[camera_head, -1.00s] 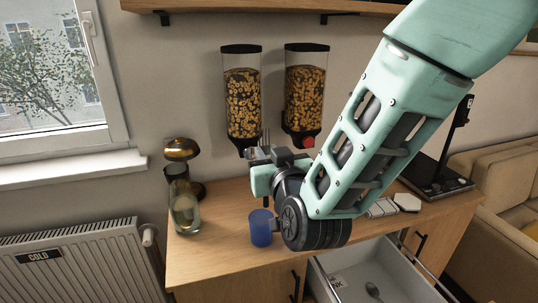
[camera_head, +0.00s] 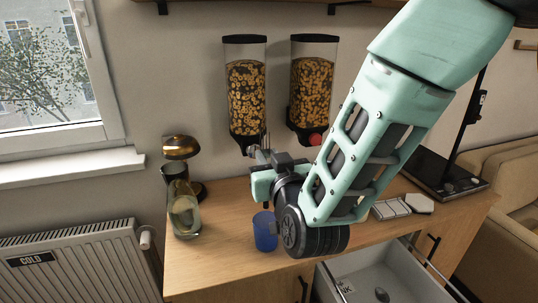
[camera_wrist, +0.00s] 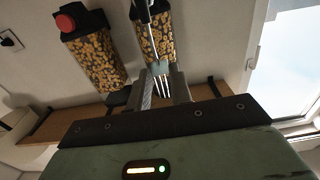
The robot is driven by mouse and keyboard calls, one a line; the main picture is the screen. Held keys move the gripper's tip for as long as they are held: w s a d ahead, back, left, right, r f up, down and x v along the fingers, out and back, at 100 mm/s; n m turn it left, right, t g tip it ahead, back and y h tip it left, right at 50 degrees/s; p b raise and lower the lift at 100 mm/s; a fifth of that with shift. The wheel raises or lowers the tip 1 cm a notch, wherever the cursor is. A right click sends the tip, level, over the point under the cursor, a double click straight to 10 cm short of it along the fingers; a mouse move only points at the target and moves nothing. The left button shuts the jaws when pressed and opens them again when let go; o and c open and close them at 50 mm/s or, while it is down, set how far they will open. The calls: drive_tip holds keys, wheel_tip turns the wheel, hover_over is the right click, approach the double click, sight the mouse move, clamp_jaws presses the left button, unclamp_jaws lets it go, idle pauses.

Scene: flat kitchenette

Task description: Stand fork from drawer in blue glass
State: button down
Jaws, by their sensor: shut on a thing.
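The blue glass (camera_head: 265,232) stands upright on the wooden counter, left of my wrist. My gripper (camera_head: 263,156) is raised above and behind the glass in the picture, clear of its rim. It is shut on the fork, which shows best in the wrist view (camera_wrist: 165,83). There the fork's tines lie between the fingers and its handle runs up and out of the picture. In the head view the fork is thin and hard to make out. The drawer (camera_head: 350,262) is open at the lower right.
A glass bottle (camera_head: 185,215) and a brass-topped appliance (camera_head: 182,148) stand at the left of the counter. Two cereal dispensers (camera_head: 246,95) hang on the wall close behind my gripper. White tiles (camera_head: 391,208) lie right of my forearm. A spoon (camera_head: 382,294) lies in the drawer.

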wheel_tip(320, 180, down, 9)
drive_tip(key=b, duration=0.8)
drive_tip(key=c, duration=1.2)
unclamp_jaws()
drive_tip(key=b+v, duration=1.7)
drive_tip(key=b, duration=0.1)
drive_tip(key=shift+s, duration=0.25)
